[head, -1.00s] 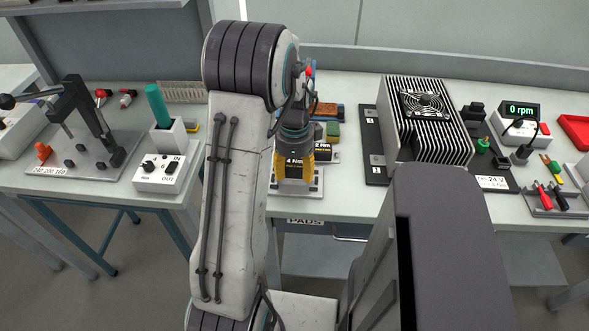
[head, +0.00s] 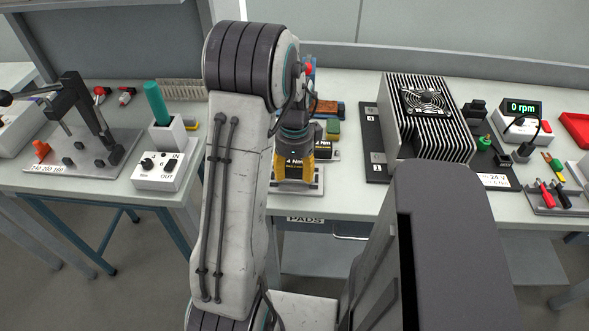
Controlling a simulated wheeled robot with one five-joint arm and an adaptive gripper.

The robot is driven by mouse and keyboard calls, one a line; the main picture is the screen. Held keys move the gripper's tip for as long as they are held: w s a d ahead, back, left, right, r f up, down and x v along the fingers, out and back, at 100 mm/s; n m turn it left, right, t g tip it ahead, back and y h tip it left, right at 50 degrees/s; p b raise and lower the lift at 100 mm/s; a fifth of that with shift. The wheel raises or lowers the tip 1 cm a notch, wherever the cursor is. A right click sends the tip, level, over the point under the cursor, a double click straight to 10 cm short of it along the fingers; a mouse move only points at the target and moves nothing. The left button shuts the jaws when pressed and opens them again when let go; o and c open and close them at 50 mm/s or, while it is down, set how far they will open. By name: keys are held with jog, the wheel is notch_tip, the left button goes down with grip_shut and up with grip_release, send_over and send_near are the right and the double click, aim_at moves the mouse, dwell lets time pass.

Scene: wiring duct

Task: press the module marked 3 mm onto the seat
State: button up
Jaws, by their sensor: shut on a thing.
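My gripper (head: 294,140) points down over the near edge of the bench and is shut on a yellow-and-black module (head: 294,172). The white mark on this module looks like "4 Nm"; I can read no "3 mm" mark anywhere. The module stands upright over a light grey plate (head: 313,188) at the bench edge. My arm and gripper hide much of it, and I cannot tell whether its underside touches the plate or a seat. Behind it to the right is a dark module (head: 325,147) marked about "2 Nm", partly covered.
A finned heatsink block with a fan (head: 428,118) stands to the right on a dark numbered plate. A white switch box (head: 161,170) and a lever press (head: 85,125) stand to the left. A green block (head: 333,128) lies close behind the modules. Some bare bench shows left of the heatsink.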

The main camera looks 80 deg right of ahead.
aim_at(294, 167)
jog(key=shift+f+b, duration=0.45)
jog(key=shift+f, duration=0.15)
jog(key=o, duration=1.3)
notch_tip(294, 167, up, 12)
jog(key=shift+r, duration=0.1)
dwell(0.4)
